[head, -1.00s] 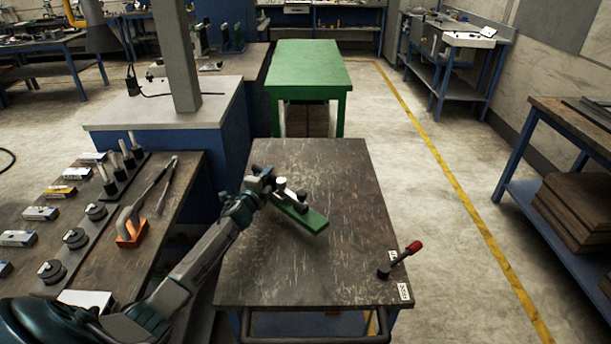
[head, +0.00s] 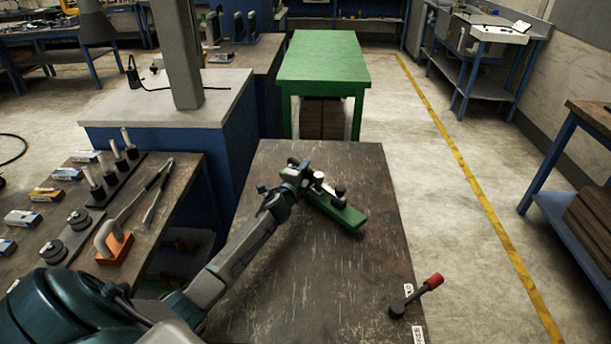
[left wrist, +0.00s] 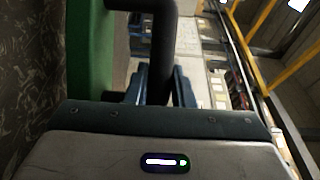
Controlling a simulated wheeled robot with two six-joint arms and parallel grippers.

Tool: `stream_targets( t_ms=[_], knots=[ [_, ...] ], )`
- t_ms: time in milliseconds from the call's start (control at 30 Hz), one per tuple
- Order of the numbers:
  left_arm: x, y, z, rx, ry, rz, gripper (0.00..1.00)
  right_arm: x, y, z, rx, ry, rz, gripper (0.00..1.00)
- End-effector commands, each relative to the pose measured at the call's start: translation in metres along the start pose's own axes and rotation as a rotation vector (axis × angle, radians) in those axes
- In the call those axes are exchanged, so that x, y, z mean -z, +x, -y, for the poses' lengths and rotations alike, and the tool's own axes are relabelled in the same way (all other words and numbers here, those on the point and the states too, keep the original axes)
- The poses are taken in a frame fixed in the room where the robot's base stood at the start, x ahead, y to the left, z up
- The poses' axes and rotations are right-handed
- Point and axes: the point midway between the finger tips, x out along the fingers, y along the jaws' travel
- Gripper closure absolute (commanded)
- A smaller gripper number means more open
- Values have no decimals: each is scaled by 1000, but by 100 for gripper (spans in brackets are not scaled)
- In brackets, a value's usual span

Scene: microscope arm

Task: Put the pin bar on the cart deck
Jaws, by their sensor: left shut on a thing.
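The pin bar (head: 346,214) is a flat green bar with dark upright pins or knobs, over the middle of the cart deck (head: 320,270), a dark, scratched top. My right gripper is not in view.
A red-tipped lever (head: 415,298) stands near the deck's right edge, by small white labels. The deck around the bar is clear. A bench with tools (head: 165,185) stands left, beside a grey-topped cabinet (head: 215,100). A green table (head: 322,60) stands beyond the deck.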

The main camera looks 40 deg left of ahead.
Motion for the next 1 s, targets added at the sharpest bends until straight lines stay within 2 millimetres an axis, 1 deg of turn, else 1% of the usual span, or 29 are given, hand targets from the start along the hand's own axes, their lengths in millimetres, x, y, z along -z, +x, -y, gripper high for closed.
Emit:
stream_targets(
  t_ms=[33,167,267,433,467,500,567,800,1000],
  knots=[
    [4,-1,-9,4,-2,-3,100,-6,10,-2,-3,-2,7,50],
    [11,-3,-23,3,-3,-5,100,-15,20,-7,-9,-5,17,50],
    [14,-4,-25,4,-2,-6,100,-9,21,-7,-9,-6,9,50],
    [13,-4,-24,3,-1,-5,100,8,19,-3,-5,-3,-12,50],
    [13,-5,-26,-2,0,-4,75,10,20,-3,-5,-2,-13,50],
    [13,-5,-26,-2,0,-4,67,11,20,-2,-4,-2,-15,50],
    [13,-5,-26,-1,0,-4,57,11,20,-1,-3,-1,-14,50],
    [13,-5,-26,-1,-1,-4,57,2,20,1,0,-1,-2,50],
    [11,-5,-26,-1,0,-5,57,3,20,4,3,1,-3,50]
  ],
)
